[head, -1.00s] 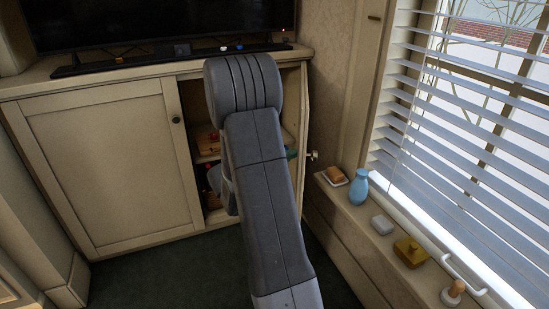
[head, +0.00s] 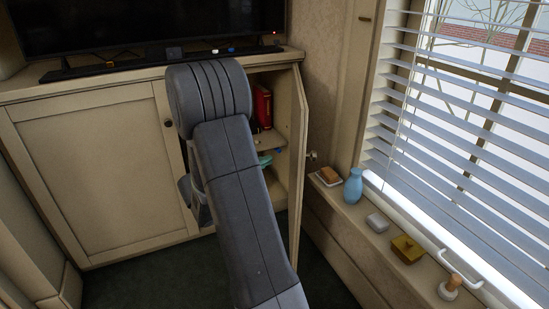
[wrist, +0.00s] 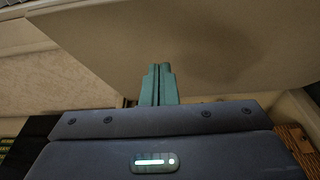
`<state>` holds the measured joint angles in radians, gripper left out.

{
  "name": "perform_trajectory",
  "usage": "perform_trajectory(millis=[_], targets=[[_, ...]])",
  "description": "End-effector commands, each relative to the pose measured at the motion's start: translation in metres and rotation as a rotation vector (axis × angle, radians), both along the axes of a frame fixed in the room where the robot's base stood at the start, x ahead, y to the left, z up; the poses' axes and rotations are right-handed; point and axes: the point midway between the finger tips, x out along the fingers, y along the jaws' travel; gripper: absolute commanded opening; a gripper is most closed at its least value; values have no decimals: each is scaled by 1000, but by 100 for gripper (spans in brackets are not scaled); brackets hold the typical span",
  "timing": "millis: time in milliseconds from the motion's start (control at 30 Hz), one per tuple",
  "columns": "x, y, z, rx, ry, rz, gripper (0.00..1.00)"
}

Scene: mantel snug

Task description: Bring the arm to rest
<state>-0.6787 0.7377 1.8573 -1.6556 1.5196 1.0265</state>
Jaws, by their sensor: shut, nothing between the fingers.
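My gripper (wrist: 163,70) shows in the wrist view as two slim teal fingers pressed together, with nothing between them. A plain beige panel fills the view behind the fingertips. In the head view my grey arm reaches toward the open right side of the cream cabinet (head: 90,170) and hides much of the opening. A small teal shape (head: 265,160) shows just right of the arm at the opening. I cannot tell if it is my fingertips or a thing on the shelf.
The cabinet's right door (head: 298,160) stands open. A red item (head: 263,107) stands on the upper shelf. A television (head: 140,22) is above. The windowsill at right holds a blue vase (head: 354,186), a yellow box (head: 407,249) and small items. Dark floor below is clear.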

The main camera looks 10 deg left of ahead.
Motion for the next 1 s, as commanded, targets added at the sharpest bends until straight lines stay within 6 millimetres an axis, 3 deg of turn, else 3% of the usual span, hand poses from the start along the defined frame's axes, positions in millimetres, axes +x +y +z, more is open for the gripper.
perform_trajectory(millis=[200, 400, 800, 1000], targets=[[-31, 24, 1, -2, 2, 5, 0], [-45, 35, 0, -1, 1, 2, 0], [-48, 36, 0, 0, 0, 0, 0], [-40, 30, -1, 0, 0, -3, 0]])
